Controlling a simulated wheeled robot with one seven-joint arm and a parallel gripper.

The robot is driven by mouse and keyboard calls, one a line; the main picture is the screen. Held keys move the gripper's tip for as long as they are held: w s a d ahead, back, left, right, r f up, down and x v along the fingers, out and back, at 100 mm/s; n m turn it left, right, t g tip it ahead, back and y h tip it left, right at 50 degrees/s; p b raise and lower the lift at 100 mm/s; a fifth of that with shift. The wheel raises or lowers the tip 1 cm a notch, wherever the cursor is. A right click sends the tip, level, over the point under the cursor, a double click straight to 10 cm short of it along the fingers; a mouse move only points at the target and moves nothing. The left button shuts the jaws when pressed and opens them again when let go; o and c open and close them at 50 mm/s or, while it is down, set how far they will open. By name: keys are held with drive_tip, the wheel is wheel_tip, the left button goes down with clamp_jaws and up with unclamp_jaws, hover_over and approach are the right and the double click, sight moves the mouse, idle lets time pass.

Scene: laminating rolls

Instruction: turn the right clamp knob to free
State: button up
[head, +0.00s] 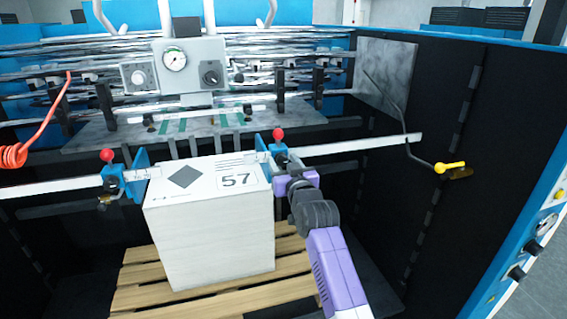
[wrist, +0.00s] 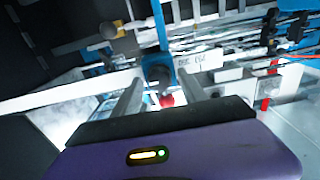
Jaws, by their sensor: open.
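The right clamp (head: 280,152) is a blue block on the white rail, with a red ball (head: 278,133) on top. My gripper (head: 287,184) is in front of it, just right of the paper stack, and hides its lower front in the head view. In the wrist view the blue clamp (wrist: 163,25) carries a dark round knob (wrist: 158,74), seen between my two fingers. The fingers are apart, one on each side of the knob; I cannot tell whether they touch it. The red ball (wrist: 167,100) shows partly behind the gripper's body.
The white rail (head: 360,144) runs across. The left clamp (head: 125,180) has its own red ball. A paper stack (head: 210,235) marked 57 stands on a wooden pallet (head: 135,295). A yellow-ended lever (head: 450,167) hangs at right. A gauge panel (head: 174,65) is at the back.

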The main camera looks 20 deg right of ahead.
clamp_jaws()
drive_tip(key=shift+n, duration=0.3)
drive_tip(key=n+b, duration=0.2)
drive_tip(key=n, duration=0.1)
drive_tip(key=shift+f+n, duration=0.1)
drive_tip(key=shift+n, duration=0.2)
drive_tip(key=n+b, duration=0.1)
drive_tip(key=n, duration=0.3)
drive_tip(key=shift+n, duration=0.3)
drive_tip(key=n, duration=0.4)
drive_tip(key=shift+a+n+p, duration=0.1)
drive_tip(key=shift+n+p, duration=0.2)
drive_tip(key=shift+p, duration=0.1)
drive_tip(key=shift+n+p, duration=0.75)
drive_tip(key=shift+n, duration=1.45)
